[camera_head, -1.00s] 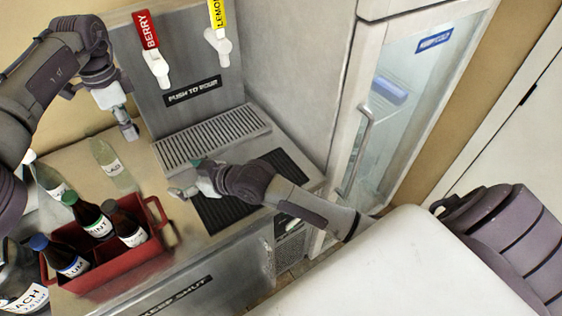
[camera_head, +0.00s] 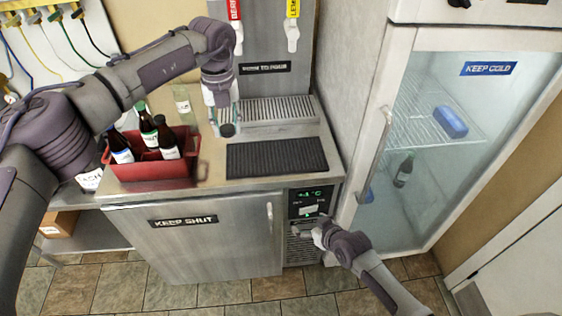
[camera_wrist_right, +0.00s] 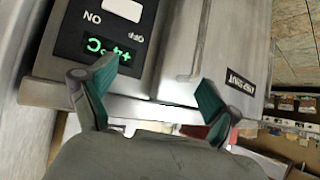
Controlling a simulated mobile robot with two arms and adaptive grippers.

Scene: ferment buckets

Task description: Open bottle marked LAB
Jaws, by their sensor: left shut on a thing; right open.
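A clear bottle (camera_head: 182,101) with a white label stands upright on the counter behind the red crate; its lettering is too small to read now. My left gripper (camera_head: 225,118) is to the right of this bottle, by the drip tray's left end, pointing down. It is shut on a small dark thing (camera_head: 227,130) that I cannot identify. My right gripper (camera_head: 310,226) is open and empty, low in front of the counter's control panel (camera_head: 308,203). In the right wrist view its green-padded fingers (camera_wrist_right: 152,94) are spread, with the panel's green display beyond.
The red crate (camera_head: 150,178) holds several dark bottles. A black ribbed mat (camera_head: 277,156) lies bare on the counter. The drip tray (camera_head: 268,110) is under the taps. The cabinet (camera_head: 200,245) and the glass-door fridge (camera_head: 432,150) are closed.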

